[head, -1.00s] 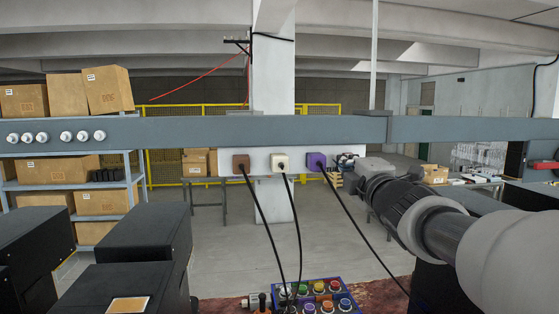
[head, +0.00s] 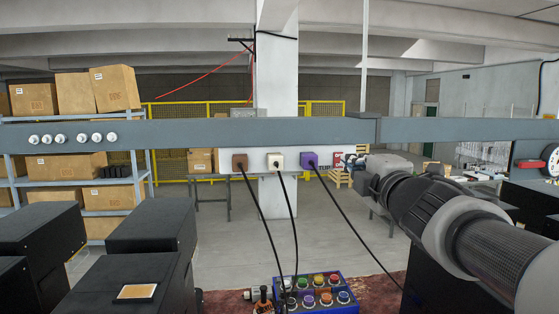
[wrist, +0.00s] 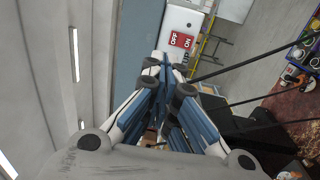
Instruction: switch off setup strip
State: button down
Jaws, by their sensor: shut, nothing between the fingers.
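The setup strip (head: 225,160) is a white panel under a grey beam. Brown (head: 240,161), white (head: 275,160) and purple (head: 309,160) plugs sit in it, each with a black cable. At its right end is a red switch (head: 338,160), partly beside my gripper (head: 352,160). In the wrist view the strip (wrist: 187,17) carries the red switch (wrist: 181,40), marked OFF and ON. My gripper (wrist: 166,66) is shut and empty, its fingertips appearing just below the switch. I cannot tell contact or which way the switch is set.
The grey beam (head: 200,132) runs across above the strip. A control box (head: 320,292) with coloured buttons stands below, with cables hanging near it. Dark machine boxes (head: 150,250) stand at lower left. A shelf with cartons (head: 66,166) is farther back.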

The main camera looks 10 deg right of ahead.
jog(key=s+f+m+g+h+b, duration=0.15)
jog(key=s+f+m+b, duration=0.3)
jog(key=f, duration=0.55)
jog(key=s+f+m+g+h+b, duration=0.1)
jog(key=s+f+m+g+b, duration=0.3)
jog(key=f, duration=0.5)
jog(key=s+f+m+g+h+b, duration=0.1)
jog(key=s+f+m+b, duration=0.4)
jog(key=f, duration=0.5)
jog(key=s+a+f+m+g+y+b, duration=0.1)
jog(key=s+a+f+m+g+b, duration=0.1)
jog(key=s+a+f, duration=0.3)
jog(key=s+a+f+m+g+y+b, duration=0.2)
jog(key=s+a+f+g+b, duration=0.3)
jog(key=s+f, duration=0.7)
notch_tip(320, 180, down, 6)
jog(key=shift+s+f, duration=0.1)
jog(key=shift+s, duration=0.1)
